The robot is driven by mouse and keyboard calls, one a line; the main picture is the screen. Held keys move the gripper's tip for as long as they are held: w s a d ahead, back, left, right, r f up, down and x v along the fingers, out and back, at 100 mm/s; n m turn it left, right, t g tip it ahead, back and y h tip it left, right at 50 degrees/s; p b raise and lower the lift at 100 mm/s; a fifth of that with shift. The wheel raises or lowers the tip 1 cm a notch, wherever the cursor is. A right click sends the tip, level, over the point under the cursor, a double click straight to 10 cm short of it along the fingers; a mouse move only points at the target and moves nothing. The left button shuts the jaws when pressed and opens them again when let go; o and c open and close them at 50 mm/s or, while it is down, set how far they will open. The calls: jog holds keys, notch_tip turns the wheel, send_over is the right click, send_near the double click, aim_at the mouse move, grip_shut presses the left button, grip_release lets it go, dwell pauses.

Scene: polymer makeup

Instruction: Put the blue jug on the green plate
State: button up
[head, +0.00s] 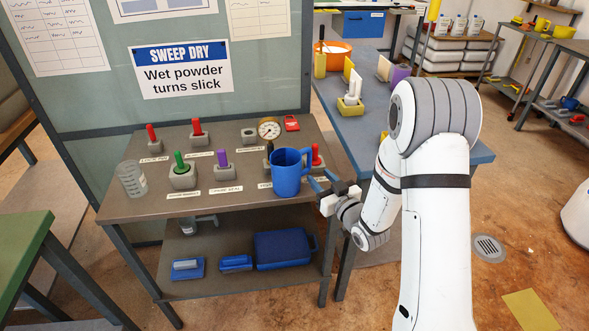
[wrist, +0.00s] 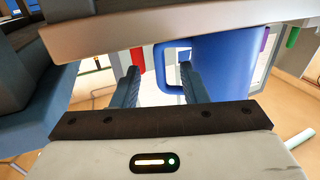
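The blue jug (head: 287,174) stands upright near the right front of a grey table. Its handle is on the right side, toward my gripper. My gripper (head: 326,183) is just right of the jug, with its two blue fingers apart and nothing held. In the wrist view the jug (wrist: 215,65) fills the upper middle, upside down to the camera. Its handle (wrist: 160,64) shows between the open fingers of my gripper (wrist: 160,82). I cannot tell whether the fingers reach past the handle. No green plate can be made out in either view.
The grey table (head: 130,207) also bears coloured levers, a gauge (head: 268,129) and a clear beaker (head: 131,179). Blue items lie on its lower shelf (head: 205,284). A green-topped bench (head: 22,240) is at left. A blue table (head: 355,128) with tools stands behind.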

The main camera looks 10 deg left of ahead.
aim_at(310, 166)
jog(key=x, duration=0.5)
jog(key=shift+r+p, duration=0.15)
jog(key=shift+p, duration=0.2)
jog(key=shift+c, duration=0.4)
grip_shut()
